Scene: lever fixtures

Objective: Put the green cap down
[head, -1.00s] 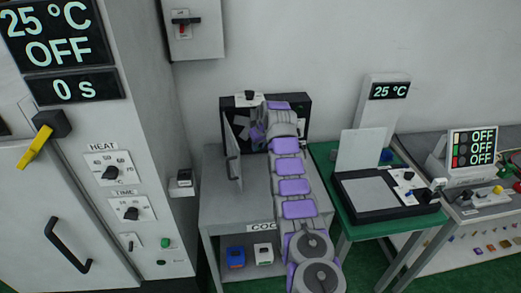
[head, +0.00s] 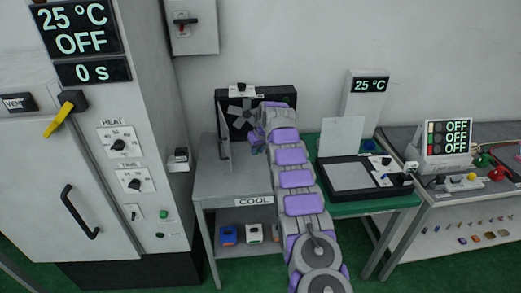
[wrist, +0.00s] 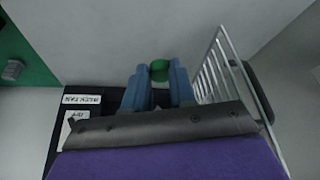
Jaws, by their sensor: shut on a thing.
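The green cap (wrist: 159,71) shows between the two blue fingers of my gripper (wrist: 158,84) in the wrist view. The fingers are shut on it, in front of a grey surface. A dark unit with labels (wrist: 82,99) lies below and left of the fingers, and a wire grille (wrist: 222,75) is to the right. In the head view, my gripper (head: 257,147) is at the far end of my arm, in front of the black fan box (head: 230,112). The cap cannot be made out there.
The fan box stands on a grey table marked COOL (head: 215,180), with an upright panel (head: 224,150) at its left. A green table (head: 375,207) with a black-framed plate is to the right. A tall oven cabinet (head: 85,190) stands at the left.

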